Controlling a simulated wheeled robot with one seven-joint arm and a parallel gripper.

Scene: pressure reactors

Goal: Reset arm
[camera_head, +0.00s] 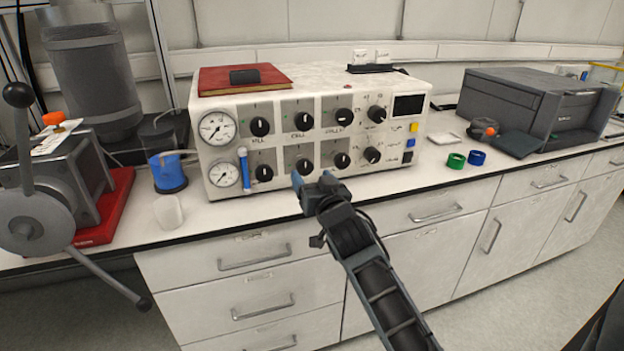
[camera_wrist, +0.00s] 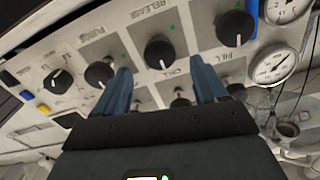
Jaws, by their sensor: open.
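My gripper (camera_head: 314,182) is in front of the lower part of a white control panel box (camera_head: 222,173), near its lower row of black knobs. Its two blue-grey fingers stand apart and nothing shows between them. In the wrist view my gripper (camera_wrist: 163,88) faces the panel, with a black knob (camera_wrist: 160,53) seen beyond the gap between the fingers. Other knobs are partly hidden behind the fingers and gripper body. I cannot tell whether a fingertip touches the panel. My arm reaches in from the lower right of the head view.
Two round gauges (camera_head: 217,128) and a blue tube (camera_head: 244,168) are on the panel's left side. A red book (camera_head: 225,81) lies on top. A lever machine (camera_head: 45,190) and blue cup (camera_head: 168,173) stand left.

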